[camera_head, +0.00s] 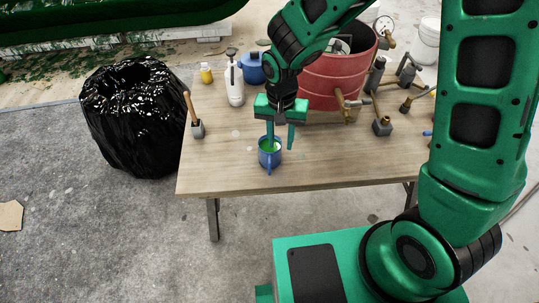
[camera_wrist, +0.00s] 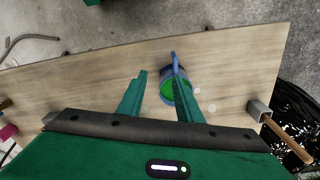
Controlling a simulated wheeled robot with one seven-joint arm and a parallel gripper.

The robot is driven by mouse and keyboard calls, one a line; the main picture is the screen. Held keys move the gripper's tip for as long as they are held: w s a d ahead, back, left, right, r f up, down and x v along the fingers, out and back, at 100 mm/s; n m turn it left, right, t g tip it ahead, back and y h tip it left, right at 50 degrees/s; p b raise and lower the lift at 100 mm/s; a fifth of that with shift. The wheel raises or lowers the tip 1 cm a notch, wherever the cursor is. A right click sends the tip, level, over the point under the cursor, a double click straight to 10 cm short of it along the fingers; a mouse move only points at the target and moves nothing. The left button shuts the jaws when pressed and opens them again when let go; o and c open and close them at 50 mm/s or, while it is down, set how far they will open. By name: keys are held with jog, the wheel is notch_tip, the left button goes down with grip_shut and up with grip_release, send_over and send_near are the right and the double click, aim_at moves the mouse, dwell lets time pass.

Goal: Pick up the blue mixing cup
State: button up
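The blue mixing cup (camera_head: 263,159) stands upright near the front edge of the wooden table, with green inside it. Its handle points toward the front edge. My gripper (camera_head: 281,146) is open, pointing down over the cup with nothing held between its fingers. In the wrist view the cup (camera_wrist: 164,92) lies partly behind the right finger of my gripper (camera_wrist: 158,74), not centred between the two fingers. One finger overlaps the cup's mouth in both views; I cannot tell whether its tip is inside the cup or above it.
A large red bucket (camera_head: 325,83) stands behind my gripper. A white bottle (camera_head: 235,88), a blue pot (camera_head: 251,70) and a yellow bottle (camera_head: 206,75) stand at the back left.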

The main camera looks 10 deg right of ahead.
aim_at(269, 163)
jog(key=a, duration=0.1)
jog(key=a+f, duration=0.2)
jog(key=shift+s+a, duration=0.2)
jog(key=shift+s, duration=0.15)
jog(key=f, duration=0.4)
jog(key=shift+a+f, duration=0.15)
jog(key=shift+a, duration=0.05)
jog(key=shift+d+f, duration=0.2)
jog(key=shift+f, duration=3.1)
jog(key=shift+w, duration=0.1)
grip_shut()
